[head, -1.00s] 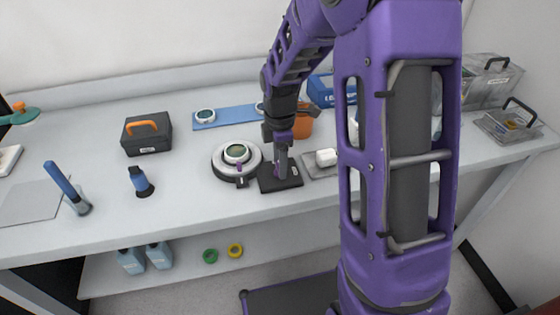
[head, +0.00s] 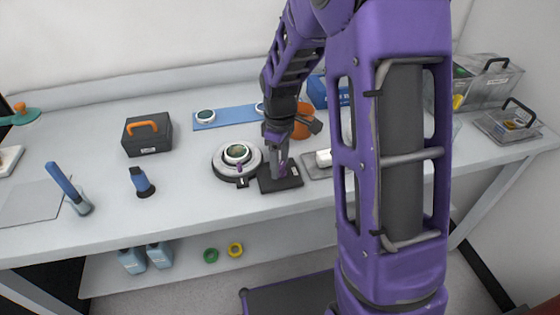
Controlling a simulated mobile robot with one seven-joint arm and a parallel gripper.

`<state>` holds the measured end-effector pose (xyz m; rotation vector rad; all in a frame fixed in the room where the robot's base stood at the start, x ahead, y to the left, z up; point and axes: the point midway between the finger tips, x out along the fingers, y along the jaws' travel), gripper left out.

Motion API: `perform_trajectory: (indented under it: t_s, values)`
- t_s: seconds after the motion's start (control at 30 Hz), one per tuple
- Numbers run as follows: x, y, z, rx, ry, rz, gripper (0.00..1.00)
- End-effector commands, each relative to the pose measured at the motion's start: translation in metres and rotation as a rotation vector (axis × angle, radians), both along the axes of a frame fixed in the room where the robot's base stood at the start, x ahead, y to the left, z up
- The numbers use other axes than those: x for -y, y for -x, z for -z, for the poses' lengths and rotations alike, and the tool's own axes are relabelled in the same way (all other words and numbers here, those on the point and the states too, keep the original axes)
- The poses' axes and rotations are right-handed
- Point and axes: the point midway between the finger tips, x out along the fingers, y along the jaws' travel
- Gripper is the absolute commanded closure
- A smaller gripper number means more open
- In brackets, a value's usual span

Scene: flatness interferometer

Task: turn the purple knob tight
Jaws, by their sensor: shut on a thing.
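My gripper (head: 281,168) points down over a flat black base (head: 292,182) near the front of the bench. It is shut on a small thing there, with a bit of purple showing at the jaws. This appears to be the purple knob, mostly hidden by the fingers, so I cannot see how far it is turned. Just left of the base stands a round white and dark stage (head: 222,160) carrying a ringed disc (head: 237,152). A small purple part (head: 239,168) shows on the stage's front side, apart from my gripper.
A blue mat (head: 232,117) with a ringed disc lies behind. A black case (head: 147,134) and a blue-and-black tool (head: 141,183) stand left. Clear boxes stand at the far right. The bench's left middle is mostly clear.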

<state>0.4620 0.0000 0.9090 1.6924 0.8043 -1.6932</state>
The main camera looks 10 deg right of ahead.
Motion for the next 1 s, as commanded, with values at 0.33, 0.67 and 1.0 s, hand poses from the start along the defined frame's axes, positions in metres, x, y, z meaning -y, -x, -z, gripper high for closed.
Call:
perform_trajectory:
  t_s: [0.33,0.67,1.0]
  values:
    - [-0.0003,-0.0005,-0.0012,0.001,0.000,0.327,0.98]
    - [0.0001,-0.0006,-0.0013,0.001,0.000,0.614,0.98]
    - [0.0001,-0.0007,-0.0010,0.003,0.000,0.799,0.98]
